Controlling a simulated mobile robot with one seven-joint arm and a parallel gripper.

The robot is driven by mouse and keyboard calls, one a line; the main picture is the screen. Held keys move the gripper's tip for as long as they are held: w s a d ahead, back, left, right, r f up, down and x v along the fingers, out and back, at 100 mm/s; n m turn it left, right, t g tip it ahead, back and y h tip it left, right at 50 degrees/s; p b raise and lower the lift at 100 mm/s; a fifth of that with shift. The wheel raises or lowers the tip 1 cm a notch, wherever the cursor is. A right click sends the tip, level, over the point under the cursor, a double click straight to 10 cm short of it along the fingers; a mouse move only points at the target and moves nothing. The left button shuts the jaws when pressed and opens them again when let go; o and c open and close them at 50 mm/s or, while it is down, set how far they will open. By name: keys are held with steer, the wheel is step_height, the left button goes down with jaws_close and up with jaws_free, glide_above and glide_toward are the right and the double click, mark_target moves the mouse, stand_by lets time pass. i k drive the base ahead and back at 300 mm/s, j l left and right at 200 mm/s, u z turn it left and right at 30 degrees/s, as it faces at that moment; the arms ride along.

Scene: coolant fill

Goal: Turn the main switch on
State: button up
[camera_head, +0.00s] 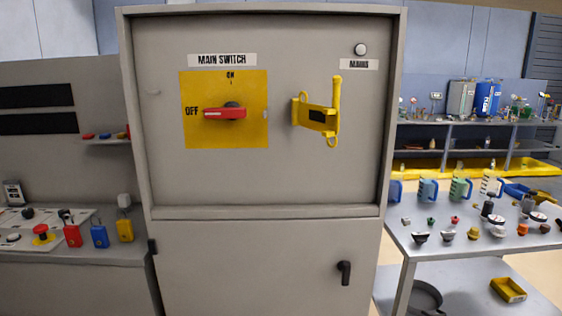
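The main switch (225,113) is a red rotary handle on a yellow plate (200,136) on the upper front of a grey cabinet (255,240). The handle lies horizontal, its white-marked end pointing left at the word OFF. The word ON stands above it on the plate. A "MAIN SWITCH" label (222,60) is above the plate. My gripper is not in view.
A yellow hasp-like bracket (318,115) sticks out right of the switch. A round white lamp (360,49) sits above the "MAINS" label (359,64). A black handle (344,272) is on the lower door. Cluttered benches stand left (110,250) and right (450,243).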

mark_target(232, 110)
steer(key=l+u, duration=0.15)
steer(key=u, duration=0.25)
steer(key=i+l+u, duration=0.1)
steer(key=u, duration=0.3)
steer(key=l+u, duration=0.5)
steer(key=l, duration=1.25)
steer(key=l+u, duration=0.15)
steer(key=l, duration=0.5)
steer(key=k+l, duration=0.15)
steer(key=l, duration=0.5)
